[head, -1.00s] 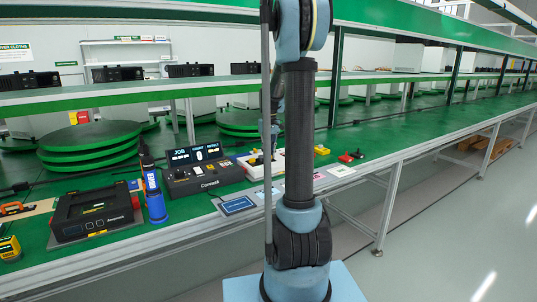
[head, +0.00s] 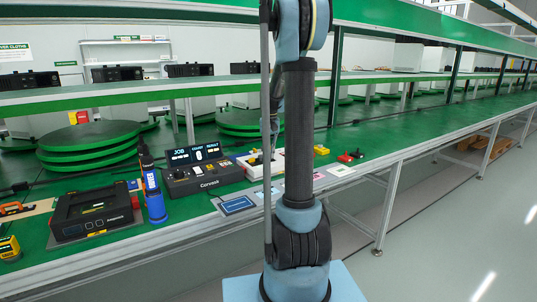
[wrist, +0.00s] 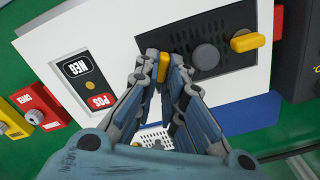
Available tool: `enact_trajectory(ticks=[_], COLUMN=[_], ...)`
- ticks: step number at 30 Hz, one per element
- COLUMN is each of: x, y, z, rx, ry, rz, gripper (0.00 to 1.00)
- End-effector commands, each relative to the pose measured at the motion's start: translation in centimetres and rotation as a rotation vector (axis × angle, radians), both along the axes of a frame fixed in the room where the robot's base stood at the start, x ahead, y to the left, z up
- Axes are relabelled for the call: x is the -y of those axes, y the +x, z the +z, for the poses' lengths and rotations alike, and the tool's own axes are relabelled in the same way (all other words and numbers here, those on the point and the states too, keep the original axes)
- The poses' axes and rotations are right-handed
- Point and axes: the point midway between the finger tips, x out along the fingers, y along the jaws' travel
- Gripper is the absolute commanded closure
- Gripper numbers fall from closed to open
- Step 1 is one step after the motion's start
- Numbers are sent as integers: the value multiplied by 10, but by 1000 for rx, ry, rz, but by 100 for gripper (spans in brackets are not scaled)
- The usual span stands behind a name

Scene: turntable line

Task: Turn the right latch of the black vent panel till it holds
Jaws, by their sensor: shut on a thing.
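The black vent panel (wrist: 230,30) is set in a white housing (wrist: 121,32) in the wrist view, with a dark round knob (wrist: 206,57) at its middle. One yellow latch (wrist: 248,41) lies free, roughly level, at the panel's right end in this picture. The other yellow latch (wrist: 162,65) stands about upright at the panel's left end, between my fingertips. Lettering appears upside down here, so this looks like the panel's right latch. My gripper (wrist: 162,72) is shut on it, and the fingers hide part of it.
A POS/NEG plate (wrist: 88,82) is beside the vent on the housing. Red (wrist: 37,108) and yellow (wrist: 11,122) blocks stand at the wrist view's left. In the head view a black control box (head: 205,178) and a blue bottle (head: 155,203) stand left of the housing.

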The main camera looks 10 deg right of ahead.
Motion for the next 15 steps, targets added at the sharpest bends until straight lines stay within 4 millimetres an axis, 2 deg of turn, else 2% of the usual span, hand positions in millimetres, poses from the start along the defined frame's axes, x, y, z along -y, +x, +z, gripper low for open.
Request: enact_trajectory(ticks=[15], x=[4], y=[-1], z=[1], rx=[1], ry=[0], rz=[-490], gripper=[100])
